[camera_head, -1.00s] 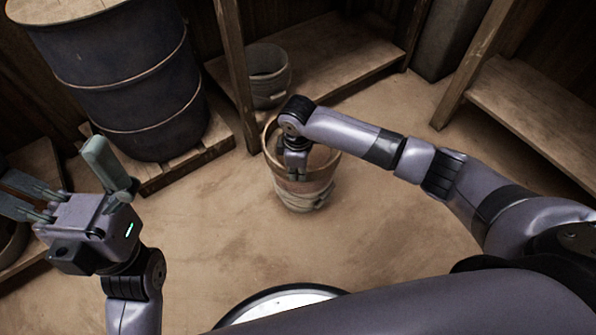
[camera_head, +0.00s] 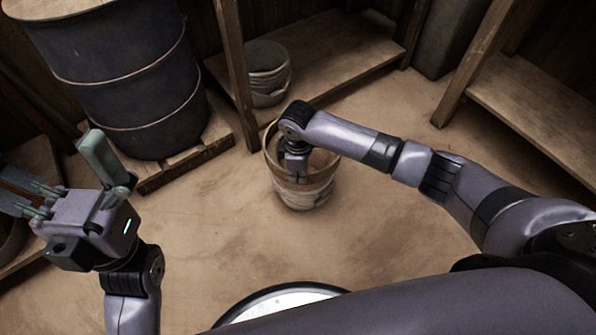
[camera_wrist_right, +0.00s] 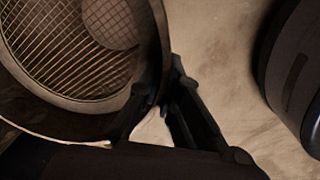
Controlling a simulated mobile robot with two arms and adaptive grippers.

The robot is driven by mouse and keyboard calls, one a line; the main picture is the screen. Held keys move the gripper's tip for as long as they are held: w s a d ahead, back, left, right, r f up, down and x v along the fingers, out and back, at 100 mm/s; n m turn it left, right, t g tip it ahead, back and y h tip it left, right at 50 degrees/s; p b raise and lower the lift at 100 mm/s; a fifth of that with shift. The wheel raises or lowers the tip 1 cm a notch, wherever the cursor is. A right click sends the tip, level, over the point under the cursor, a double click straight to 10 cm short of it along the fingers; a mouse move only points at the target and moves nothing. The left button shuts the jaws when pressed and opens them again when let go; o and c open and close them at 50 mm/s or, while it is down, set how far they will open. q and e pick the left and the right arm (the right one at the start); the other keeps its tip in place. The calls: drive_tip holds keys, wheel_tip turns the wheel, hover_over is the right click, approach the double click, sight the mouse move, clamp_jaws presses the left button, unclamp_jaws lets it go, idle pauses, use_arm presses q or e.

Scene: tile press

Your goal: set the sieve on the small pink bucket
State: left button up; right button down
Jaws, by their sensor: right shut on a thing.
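The sieve (camera_head: 275,153), a round brown-rimmed piece, is over a pale, pinkish bucket (camera_head: 302,198) on the floor in the middle of the head view. In the right wrist view the sieve's wire mesh (camera_wrist_right: 60,50) fills the upper left. My right gripper (camera_head: 297,176) is shut on the sieve's rim, at the rim's right side in the wrist view (camera_wrist_right: 165,100). The sieve hides the bucket's top, so I cannot tell whether it rests on it. My left gripper (camera_head: 48,163) is open and empty at the far left, away from both.
A large dark barrel (camera_head: 125,85) stands on a wooden platform at the upper left. A grey bucket (camera_head: 267,75) stands by a wooden post (camera_head: 235,75) on the low shelf behind. Another wooden shelf (camera_head: 535,110) is at right. The floor around the pink bucket is clear.

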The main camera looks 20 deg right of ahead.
drive_tip(key=shift+f, duration=0.1)
drive_tip(key=c, duration=1.7)
unclamp_jaws()
wheel_tip(320, 180, up, 12)
drive_tip(key=shift+s+a, duration=0.1)
drive_tip(key=shift+a, duration=0.05)
